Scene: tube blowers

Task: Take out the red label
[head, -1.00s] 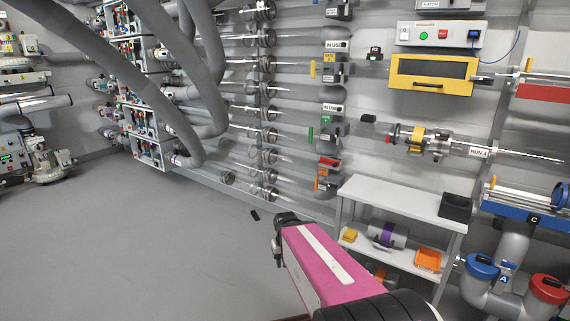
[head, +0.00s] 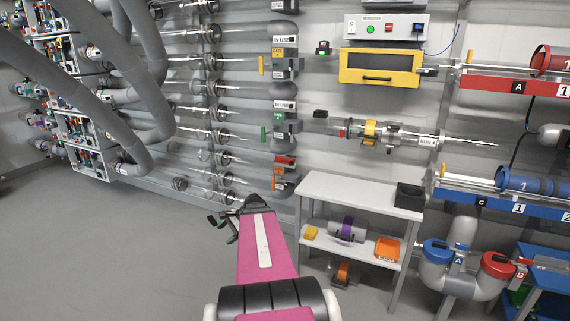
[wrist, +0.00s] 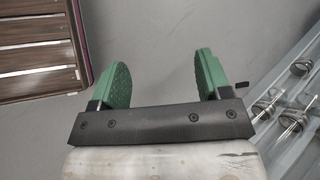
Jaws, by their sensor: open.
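A red piece (head: 285,161) sits in the column of small wall fittings between the clear tubes, just above an orange one (head: 279,184). It is the likeliest red label, but it is too small to read. My gripper (head: 224,226) is in front of the lower tubes, below and left of the red piece and apart from it. In the wrist view my gripper (wrist: 147,68) has its two green fingers spread wide, with only grey floor between them. The red piece cannot be made out in the wrist view.
A white shelf table (head: 365,190) carries a black box (head: 409,197) and holds an orange tray (head: 388,248) lower down. A yellow-framed cabinet (head: 380,69) hangs above. Blue and red capped pipes (head: 466,278) stand at the right. The floor at left is clear.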

